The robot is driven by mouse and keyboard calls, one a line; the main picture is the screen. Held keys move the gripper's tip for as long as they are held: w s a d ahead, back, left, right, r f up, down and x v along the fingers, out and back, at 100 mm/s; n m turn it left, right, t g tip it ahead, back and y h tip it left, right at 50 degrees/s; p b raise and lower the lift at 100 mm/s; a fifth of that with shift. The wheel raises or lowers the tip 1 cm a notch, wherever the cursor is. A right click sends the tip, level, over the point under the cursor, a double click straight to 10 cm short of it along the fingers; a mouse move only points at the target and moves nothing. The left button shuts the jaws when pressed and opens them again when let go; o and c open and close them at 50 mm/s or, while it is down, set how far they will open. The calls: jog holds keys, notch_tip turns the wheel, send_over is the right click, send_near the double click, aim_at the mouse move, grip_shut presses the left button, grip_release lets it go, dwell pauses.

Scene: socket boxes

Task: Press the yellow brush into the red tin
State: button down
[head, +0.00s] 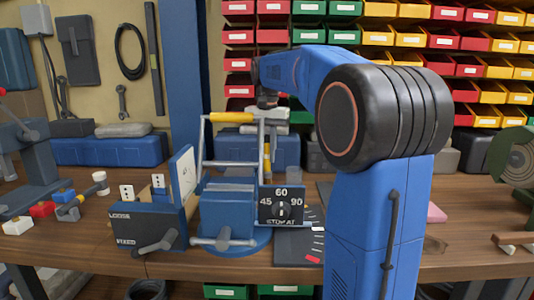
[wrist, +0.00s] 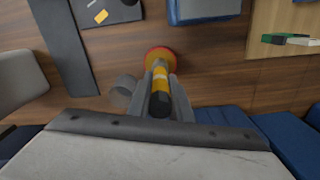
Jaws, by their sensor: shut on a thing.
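My gripper (wrist: 160,80) is shut on the yellow brush (wrist: 160,76), with a finger on each side of it. The brush has a yellow body and a black end towards the camera. The red tin (wrist: 153,51) shows as a round red rim on the bench just beyond the brush, in line with it. The brush covers much of the tin, so I cannot tell whether its far end is above the tin or inside it. In the head view the brush (head: 267,158) hangs upright under my gripper behind the dial block, and the tin is hidden.
In the head view a blue vise (head: 228,212) and a dial block (head: 281,206) stand in front of the brush. A dark block marked LOOSE and FIXED (head: 146,226) is to the left. Red, green and yellow bins (head: 409,36) line the back wall.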

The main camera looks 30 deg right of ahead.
aim_at(267, 136)
dwell(0.6)
jog(key=shift+r, duration=3.45)
jog(key=shift+f, duration=0.1)
jog(key=shift+f, duration=3.3)
jog(key=shift+f, duration=0.1)
jog(key=shift+r, duration=3.5)
